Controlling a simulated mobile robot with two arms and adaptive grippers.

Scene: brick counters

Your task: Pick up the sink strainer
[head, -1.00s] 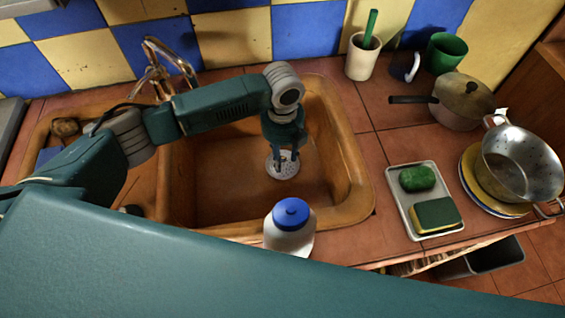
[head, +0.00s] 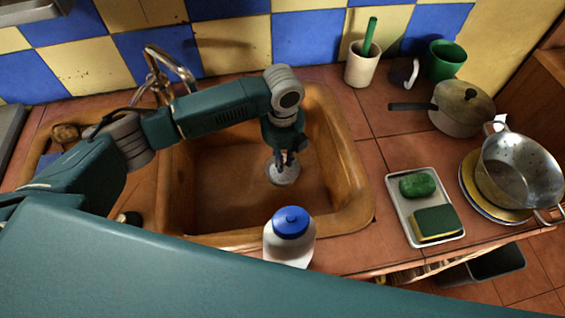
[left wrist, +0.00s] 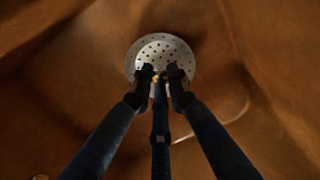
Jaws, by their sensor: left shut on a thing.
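The sink strainer (head: 283,175) is a round, silvery disc with small holes, down in the right basin of the brown sink (head: 350,185). My left gripper (head: 284,160) points down into the basin, with its fingers closed in at the strainer's middle. In the left wrist view the fingertips (left wrist: 160,78) are shut on a small knob at the centre of the strainer (left wrist: 162,50). The fingers hide part of the disc. I cannot tell whether the strainer touches the basin floor. My right gripper is not in view.
A white bottle with a blue cap (head: 290,222) stands at the basin's front edge. A tray (head: 402,208) with a green scrubber and a sponge lies to the right. A metal faucet (head: 160,75) rises behind the sink. A colander and pot stand far right.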

